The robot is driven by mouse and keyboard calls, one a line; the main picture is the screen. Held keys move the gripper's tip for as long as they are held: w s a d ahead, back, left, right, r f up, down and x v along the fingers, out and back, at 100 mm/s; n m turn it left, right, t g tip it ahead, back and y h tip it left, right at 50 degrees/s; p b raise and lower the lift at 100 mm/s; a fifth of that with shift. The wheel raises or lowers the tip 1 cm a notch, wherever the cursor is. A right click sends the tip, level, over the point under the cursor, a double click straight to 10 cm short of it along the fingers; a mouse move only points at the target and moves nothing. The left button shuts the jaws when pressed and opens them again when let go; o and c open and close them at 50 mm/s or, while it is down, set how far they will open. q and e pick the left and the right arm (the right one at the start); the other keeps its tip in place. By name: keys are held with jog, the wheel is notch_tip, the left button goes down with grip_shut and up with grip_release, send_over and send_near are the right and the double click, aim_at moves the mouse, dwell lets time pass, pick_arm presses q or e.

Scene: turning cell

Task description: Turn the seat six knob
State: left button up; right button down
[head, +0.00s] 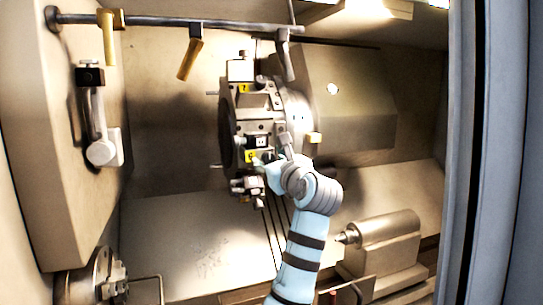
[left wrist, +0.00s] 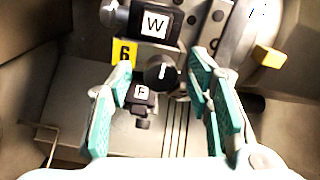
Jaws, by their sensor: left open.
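The seat six knob (left wrist: 163,72) is a round black knob with a white pointer mark, just right of the yellow tag "6" (left wrist: 124,52). The tag also shows on the turret in the head view (head: 250,156). My left gripper (left wrist: 161,67) is open, its teal-padded fingers on either side of the knob in the left wrist view. I cannot tell whether either finger touches it. In the head view my left gripper (head: 268,165) is at the turret's lower part and the knob is hard to make out. My right gripper is not in view.
A black block marked "W" (left wrist: 155,24) sits above the knob and one marked "F" (left wrist: 141,92) below left. The turret (head: 297,110) carries a yellow tag "7" (head: 244,88) higher up. A tailstock (head: 385,243) stands lower right; a rail (head: 160,20) with hanging nozzles crosses the top.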

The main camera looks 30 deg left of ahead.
pick_arm(q)
jog(key=shift+s+d, duration=0.15)
grip_shut()
